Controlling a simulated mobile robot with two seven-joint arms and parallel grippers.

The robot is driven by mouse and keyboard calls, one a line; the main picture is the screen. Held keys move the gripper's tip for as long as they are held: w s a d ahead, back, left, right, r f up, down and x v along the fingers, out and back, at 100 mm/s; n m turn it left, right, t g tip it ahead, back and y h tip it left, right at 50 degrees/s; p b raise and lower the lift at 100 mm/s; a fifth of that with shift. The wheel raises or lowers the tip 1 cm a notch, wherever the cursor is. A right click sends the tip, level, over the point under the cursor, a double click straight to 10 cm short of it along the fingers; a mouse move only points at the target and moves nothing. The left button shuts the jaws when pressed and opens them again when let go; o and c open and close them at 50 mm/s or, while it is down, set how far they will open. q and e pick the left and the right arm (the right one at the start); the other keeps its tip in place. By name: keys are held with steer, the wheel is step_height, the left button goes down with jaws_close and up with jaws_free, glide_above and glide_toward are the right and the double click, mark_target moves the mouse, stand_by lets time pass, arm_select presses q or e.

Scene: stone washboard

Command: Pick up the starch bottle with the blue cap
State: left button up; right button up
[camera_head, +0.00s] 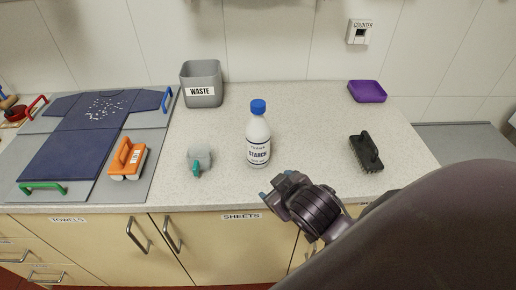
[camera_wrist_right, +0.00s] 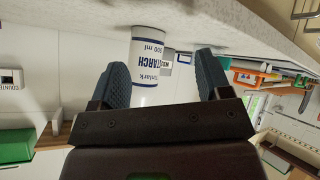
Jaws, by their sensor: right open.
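The starch bottle (camera_head: 258,143) is white with a blue cap and a printed label. It stands upright on the speckled counter, near the middle of the head view. My right gripper (camera_head: 273,191) is just in front of the bottle, low over the counter's front edge, and apart from it. In the right wrist view, where the scene is upside down, the bottle (camera_wrist_right: 149,50) shows beyond and between the two open fingers (camera_wrist_right: 161,64), closer to the left one. Its cap is hidden there. My left gripper is not in view.
A grey waste bin (camera_head: 201,84) stands behind left of the bottle. A grey and teal object (camera_head: 199,158) lies left of it. A black brush (camera_head: 366,152) and a purple tray (camera_head: 367,91) are to the right. An orange tool (camera_head: 128,158) and blue cloth (camera_head: 70,150) lie on a grey board.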

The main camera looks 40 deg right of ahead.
steer(key=w+a+r+n+t+y, duration=0.6)
steer(key=w+r+t, duration=0.4)
steer(key=r, duration=0.4)
steer(key=w+a+r+n+g+y, duration=0.25)
steer(key=a+r+n+y, duration=0.5)
steer(key=n+y, duration=0.45)
steer(key=n+g+h, duration=1.6)
steer(key=n+g, duration=0.2)
glide_above(258, 103)
steer(key=shift+d+r+t, duration=0.1)
steer(key=shift+d+t, duration=0.05)
steer(key=shift+t, duration=0.1)
steer(key=shift+d, duration=0.15)
step_height(258, 103, down, 5)
steer(key=shift+r, duration=0.15)
steer(key=shift+a+f+p, duration=0.15)
steer(key=shift+f+p, duration=0.1)
steer(key=shift+f, duration=1.25)
steer(key=shift+a+f+p, duration=0.1)
steer(key=shift+f+p, duration=0.15)
steer(key=shift+f, duration=1.2)
jaws_close()
